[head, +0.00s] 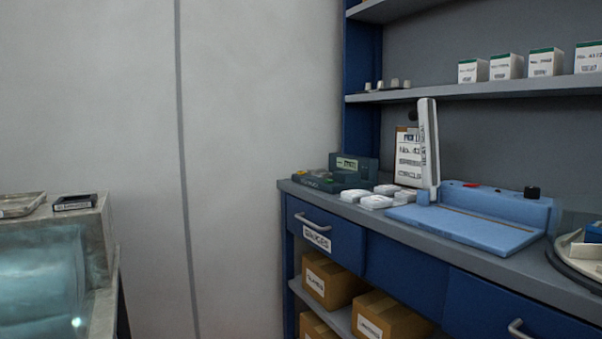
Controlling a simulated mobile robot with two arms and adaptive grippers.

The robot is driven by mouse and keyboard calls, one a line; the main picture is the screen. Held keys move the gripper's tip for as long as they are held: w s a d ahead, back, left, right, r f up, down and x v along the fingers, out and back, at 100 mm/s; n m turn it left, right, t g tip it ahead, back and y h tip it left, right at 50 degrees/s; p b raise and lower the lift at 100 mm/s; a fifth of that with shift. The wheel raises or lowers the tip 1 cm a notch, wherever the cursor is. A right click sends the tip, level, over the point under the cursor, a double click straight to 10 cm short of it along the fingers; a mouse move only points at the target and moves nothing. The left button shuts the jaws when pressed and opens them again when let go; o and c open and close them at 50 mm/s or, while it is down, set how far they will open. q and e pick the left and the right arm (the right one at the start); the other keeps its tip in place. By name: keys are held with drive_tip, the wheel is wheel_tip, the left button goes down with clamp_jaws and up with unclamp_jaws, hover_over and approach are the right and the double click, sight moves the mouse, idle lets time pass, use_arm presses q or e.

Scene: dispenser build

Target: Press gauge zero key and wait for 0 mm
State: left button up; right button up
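A dark teal device with a small lit display (347,163), which looks like the gauge, sits at the back left end of the counter. Its digits are too small to read. Its low front part (322,185) has lettering and small coloured spots that may be keys, one yellowish and one reddish. I cannot tell which is the zero key. Neither of my grippers shows in the head view.
The grey counter (395,220) also bears small white boxes (375,202), a light blue machine (465,227) with a white upright, and a round tray at the right edge. A drawer (325,235) below is shut. Left of the counter is bare wall (240,170).

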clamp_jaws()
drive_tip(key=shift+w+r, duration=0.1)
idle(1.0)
